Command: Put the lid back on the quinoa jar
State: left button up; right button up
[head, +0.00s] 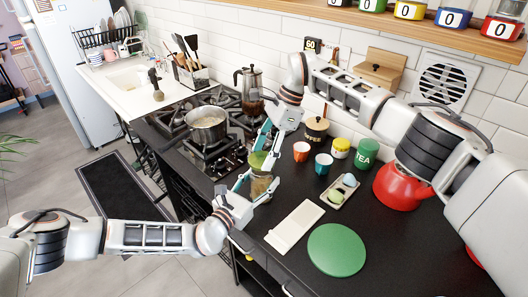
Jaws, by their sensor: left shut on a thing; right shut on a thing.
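The quinoa jar (261,187) is a small glass jar with pale brown contents, near the counter's front edge beside the hob. My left gripper (254,192) comes in from the front left and is shut on the jar's side. The green lid (257,160) shows just above the jar. My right gripper (263,158) reaches down from above and is shut on the lid. The fingers partly cover both jar and lid. I cannot tell whether the lid touches the rim.
A pot (206,125) stands on the hob left of the jar. A white board (295,226) and green round mat (337,249) lie to the right. An orange cup (301,151), teal cup (323,164), egg tray (334,199), TEA canister (366,154) and red kettle (400,188) stand behind.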

aim_at(262, 183)
jog(key=shift+f, duration=0.1)
jog(key=shift+f, duration=0.8)
jog(key=shift+f, duration=0.55)
